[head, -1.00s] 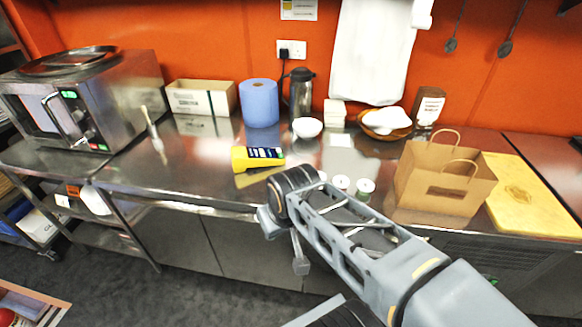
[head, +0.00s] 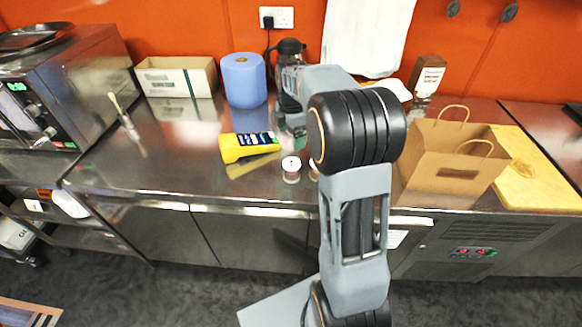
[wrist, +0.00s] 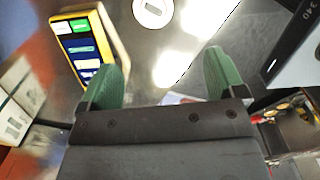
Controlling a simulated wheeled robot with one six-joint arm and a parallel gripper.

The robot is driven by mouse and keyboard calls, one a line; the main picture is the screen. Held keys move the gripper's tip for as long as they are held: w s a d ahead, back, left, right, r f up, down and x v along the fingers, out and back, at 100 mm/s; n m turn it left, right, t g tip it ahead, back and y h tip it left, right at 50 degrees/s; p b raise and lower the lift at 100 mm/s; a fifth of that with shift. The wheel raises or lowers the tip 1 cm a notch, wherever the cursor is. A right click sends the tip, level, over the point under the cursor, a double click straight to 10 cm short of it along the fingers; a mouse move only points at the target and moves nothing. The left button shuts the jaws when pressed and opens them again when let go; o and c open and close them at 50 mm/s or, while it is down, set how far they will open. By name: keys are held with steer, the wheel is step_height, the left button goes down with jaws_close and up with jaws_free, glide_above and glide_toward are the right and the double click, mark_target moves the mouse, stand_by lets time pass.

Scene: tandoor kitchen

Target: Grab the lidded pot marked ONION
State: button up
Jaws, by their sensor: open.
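Small pots with white lids stand on the steel counter near its front edge. In the head view one pot (head: 291,170) shows clearly, and a second (head: 314,170) is partly hidden behind my arm. Their lid marks are too small to read, so I cannot tell which is ONION.
A yellow device (head: 248,146) lies left of the pots; it also shows beside the left finger in the wrist view (wrist: 75,40). A paper bag (head: 452,160) stands right.

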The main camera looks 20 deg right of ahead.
steer(key=n, duration=0.1)
glide_above(292, 163)
step_height(292, 163, down, 9)
steer(key=shift+r, duration=0.15)
steer(key=shift+f+p, duration=0.7)
steer(key=shift+f, duration=2.4)
steer(key=shift+c, duration=0.5)
steer(key=c, duration=0.8)
